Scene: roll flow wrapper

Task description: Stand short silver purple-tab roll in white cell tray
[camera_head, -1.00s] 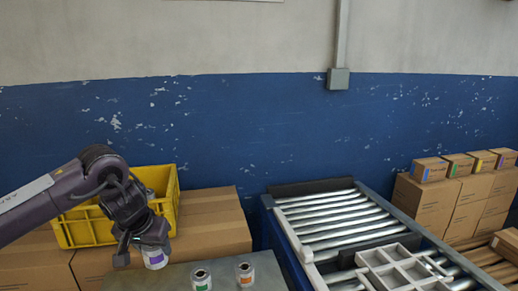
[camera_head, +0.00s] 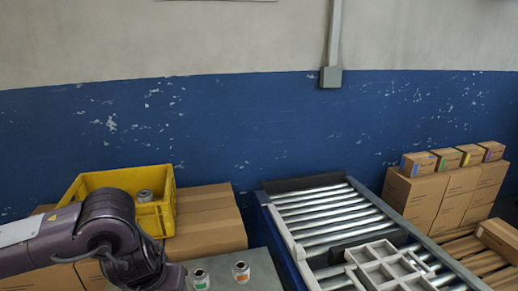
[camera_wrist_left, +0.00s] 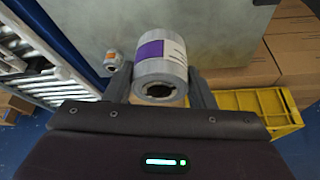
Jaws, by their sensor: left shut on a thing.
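The silver roll with a purple tab (camera_wrist_left: 160,62) is between the fingers of my left gripper (camera_wrist_left: 160,88) in the left wrist view. The gripper is shut on it, and its open end with a dark core faces the camera. In the head view my left wrist is low at the left, and the roll is hidden. The white cell tray (camera_head: 372,262) lies on the roller conveyor at the lower right, well to the right of my left gripper; the cells I can see look empty. My right gripper is not in view.
A yellow crate (camera_head: 88,182) with a silver roll (camera_head: 145,196) sits on cardboard boxes (camera_head: 208,215) behind my arm. The roller conveyor (camera_head: 322,212) has raised side rails.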

